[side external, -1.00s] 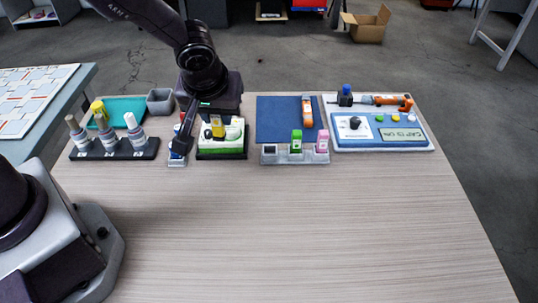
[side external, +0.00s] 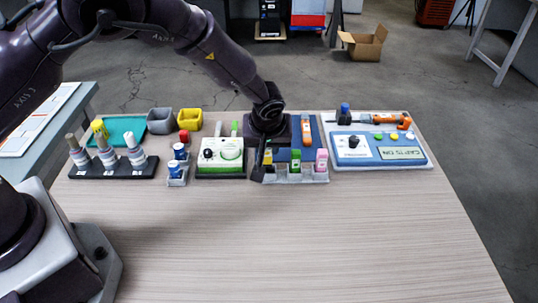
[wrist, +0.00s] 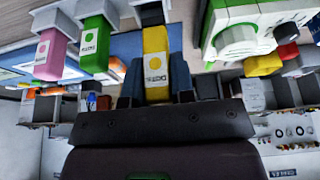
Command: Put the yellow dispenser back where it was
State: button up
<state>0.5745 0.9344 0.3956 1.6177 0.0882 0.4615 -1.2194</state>
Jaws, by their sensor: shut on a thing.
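The yellow dispenser (side external: 268,157) is held by my gripper (side external: 263,160) at the left end of the grey rack (side external: 308,178). In the wrist view the yellow dispenser (wrist: 155,65) sits between the two fingers of my gripper (wrist: 156,88), its far end close to a rack slot. I cannot tell whether it touches the rack. The green dispenser (side external: 296,160) and the pink dispenser (side external: 321,160) stand in the rack to the right. Both also show in the wrist view, green (wrist: 94,42) and pink (wrist: 48,52). My gripper partly hides the rack's left end.
A white-and-green device (side external: 222,158) with a knob stands left of the rack. A blue mat (side external: 283,130) with an orange tool (side external: 306,131) lies behind it. A control panel (side external: 375,148) is at the right. The table's front (side external: 300,240) is clear.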

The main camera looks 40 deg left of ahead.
aim_at(269, 156)
jog(key=shift+w+f, duration=0.2)
jog(key=shift+f, duration=1.6)
jog(key=shift+f, duration=0.15)
jog(key=o, duration=0.8)
jog(key=shift+c, duration=0.2)
